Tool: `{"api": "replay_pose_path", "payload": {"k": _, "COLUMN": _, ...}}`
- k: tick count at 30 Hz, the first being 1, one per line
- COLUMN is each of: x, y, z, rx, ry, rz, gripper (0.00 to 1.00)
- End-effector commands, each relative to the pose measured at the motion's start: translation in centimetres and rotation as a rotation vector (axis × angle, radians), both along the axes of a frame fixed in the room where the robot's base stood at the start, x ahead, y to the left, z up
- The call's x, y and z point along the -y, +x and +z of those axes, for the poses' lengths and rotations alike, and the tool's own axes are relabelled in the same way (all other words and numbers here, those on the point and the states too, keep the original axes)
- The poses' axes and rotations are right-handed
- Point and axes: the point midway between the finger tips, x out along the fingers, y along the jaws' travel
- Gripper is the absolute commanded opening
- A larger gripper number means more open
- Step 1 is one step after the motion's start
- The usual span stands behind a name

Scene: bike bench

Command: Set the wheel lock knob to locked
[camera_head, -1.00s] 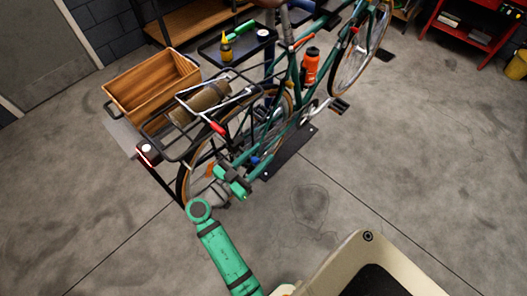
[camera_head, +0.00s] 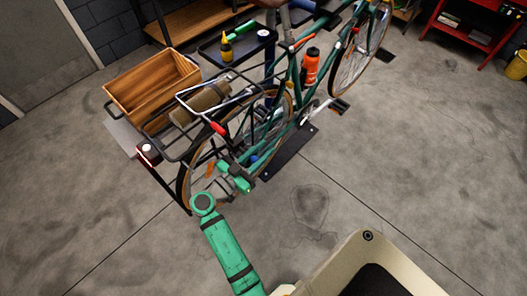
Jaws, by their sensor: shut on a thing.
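The green bicycle (camera_head: 292,75) stands upright on a dark floor plate. My green arm reaches to the bicycle's rear wheel (camera_head: 184,190), low on its near side. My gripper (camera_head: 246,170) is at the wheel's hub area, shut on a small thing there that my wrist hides. By its place this is the wheel lock knob, but its shape and setting do not show. A small blue part (camera_head: 254,160) shows just beyond my wrist.
A rear rack with a rolled bundle (camera_head: 208,97) and a wooden crate (camera_head: 150,82) are above and left of my arm. A tool tray (camera_head: 237,50) stands behind. The dark floor plate (camera_head: 288,152) lies under the bicycle. The concrete floor at right is clear.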

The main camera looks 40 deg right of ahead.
Motion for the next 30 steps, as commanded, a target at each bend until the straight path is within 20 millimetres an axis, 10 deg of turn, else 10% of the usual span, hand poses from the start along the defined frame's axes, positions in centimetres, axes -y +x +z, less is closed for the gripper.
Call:
{"api": "replay_pose_path", "payload": {"k": 13, "x": -0.1, "y": 2.1, "z": 0.0, "rx": 0.0, "ry": 0.001, "rz": 0.002, "gripper": 0.0}}
{"api": "replay_pose_path", "payload": {"k": 14, "x": -0.1, "y": 2.1, "z": 0.0, "rx": 0.0, "ry": 0.001, "rz": 0.002, "gripper": 0.32}}
{"api": "replay_pose_path", "payload": {"k": 15, "x": -0.1, "y": 2.1, "z": 0.0, "rx": 0.0, "ry": 0.001, "rz": 0.002, "gripper": 0.39}}
{"api": "replay_pose_path", "payload": {"k": 30, "x": -2.3, "y": 2.1, "z": -0.1, "rx": 0.0, "ry": 0.001, "rz": 0.01, "gripper": 0.39}}
